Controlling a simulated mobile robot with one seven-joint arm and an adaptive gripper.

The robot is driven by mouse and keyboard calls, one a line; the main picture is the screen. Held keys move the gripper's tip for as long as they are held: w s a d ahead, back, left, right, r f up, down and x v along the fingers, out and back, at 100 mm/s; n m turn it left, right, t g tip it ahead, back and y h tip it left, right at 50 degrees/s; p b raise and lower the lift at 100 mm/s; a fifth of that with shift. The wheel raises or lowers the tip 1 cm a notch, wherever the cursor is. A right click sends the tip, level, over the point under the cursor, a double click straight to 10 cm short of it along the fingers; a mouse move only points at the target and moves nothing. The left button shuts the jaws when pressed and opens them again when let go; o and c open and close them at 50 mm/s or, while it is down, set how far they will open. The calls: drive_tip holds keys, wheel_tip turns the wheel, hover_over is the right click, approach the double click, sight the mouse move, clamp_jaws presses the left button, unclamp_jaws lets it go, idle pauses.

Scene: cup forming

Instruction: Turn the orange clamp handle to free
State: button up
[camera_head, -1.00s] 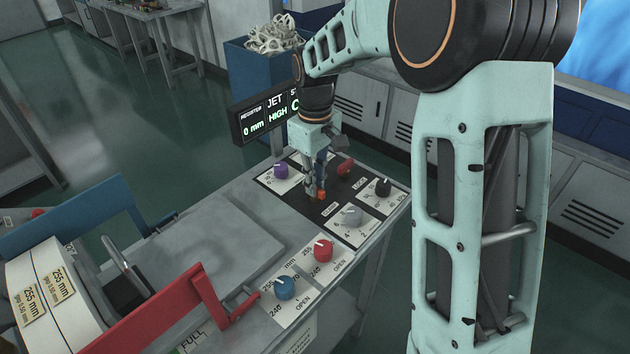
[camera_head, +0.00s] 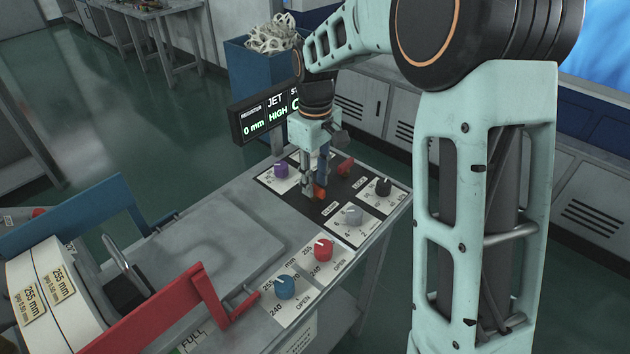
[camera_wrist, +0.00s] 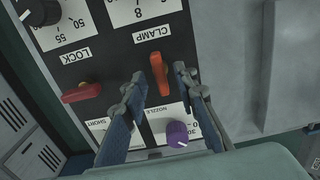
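The orange clamp handle (camera_wrist: 160,74) is a small bar on the black panel, beside the CLAMP label (camera_wrist: 152,33) in the wrist view. It stands between the two fingers of my gripper (camera_wrist: 153,88), with a visible gap on each side, wider on the left. In the head view the handle (camera_head: 319,193) shows just below my fingertips (camera_head: 313,190), partly covered by them. My gripper is open and points down at the panel.
A red lock handle (camera_wrist: 82,92) is left of my gripper in the wrist view. A purple nozzle knob (camera_wrist: 179,134) is close below. Grey (camera_head: 352,214), black (camera_head: 382,187), red (camera_head: 323,250) and blue (camera_head: 285,287) knobs surround the black panel. A display (camera_head: 264,115) stands behind.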

sight(315, 186)
wheel_tip(315, 186, up, 11)
drive_tip(key=shift+r, duration=0.2)
idle(0.3)
